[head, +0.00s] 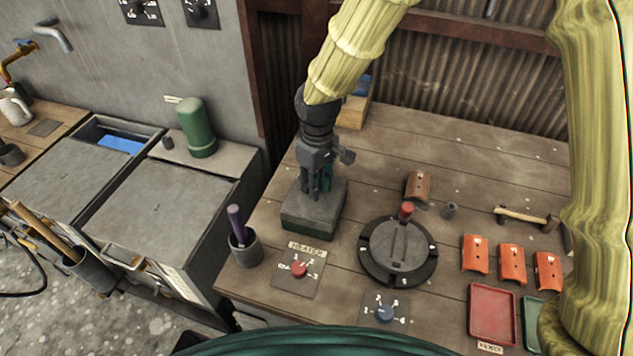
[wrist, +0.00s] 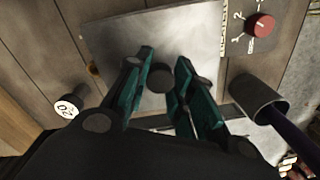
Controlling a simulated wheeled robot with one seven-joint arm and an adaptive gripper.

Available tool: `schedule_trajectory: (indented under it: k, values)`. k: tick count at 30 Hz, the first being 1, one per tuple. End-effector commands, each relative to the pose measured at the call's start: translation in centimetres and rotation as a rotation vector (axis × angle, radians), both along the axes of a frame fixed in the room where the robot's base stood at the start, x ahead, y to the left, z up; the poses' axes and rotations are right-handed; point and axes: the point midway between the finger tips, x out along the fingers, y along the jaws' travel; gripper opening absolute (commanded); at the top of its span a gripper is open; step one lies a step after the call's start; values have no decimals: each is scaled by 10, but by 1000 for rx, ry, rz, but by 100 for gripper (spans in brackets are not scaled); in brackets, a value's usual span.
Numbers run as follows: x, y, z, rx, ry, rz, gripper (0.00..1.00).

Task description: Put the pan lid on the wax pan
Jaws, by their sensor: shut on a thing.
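The pan lid (head: 325,208) is a flat grey plate with a round dark knob. The wax pan (head: 308,228) is the dark green box directly under it, behind the heater dial; its inside is hidden. The lid lies over the pan, and I cannot tell whether it is fully seated. My gripper (head: 317,193) points down over the lid with its fingers around the knob. In the wrist view the lid (wrist: 196,35) shows below my gripper (wrist: 158,90), whose teal-padded fingers are on either side of the knob.
A grey cup (head: 245,249) with a purple-handled tool stands left of the pan. The heater panel (head: 299,272) with a red knob is in front. A round black fixture (head: 397,252) sits to the right. Orange pieces (head: 512,262) and a red tray (head: 492,312) lie further right.

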Motion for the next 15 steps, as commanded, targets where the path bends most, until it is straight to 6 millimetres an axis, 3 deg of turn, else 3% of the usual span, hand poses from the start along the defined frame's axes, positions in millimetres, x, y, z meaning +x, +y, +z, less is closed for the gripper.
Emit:
schedule_trajectory:
  k: [15]
  values:
    - [0,0,-6,0,0,0,3]
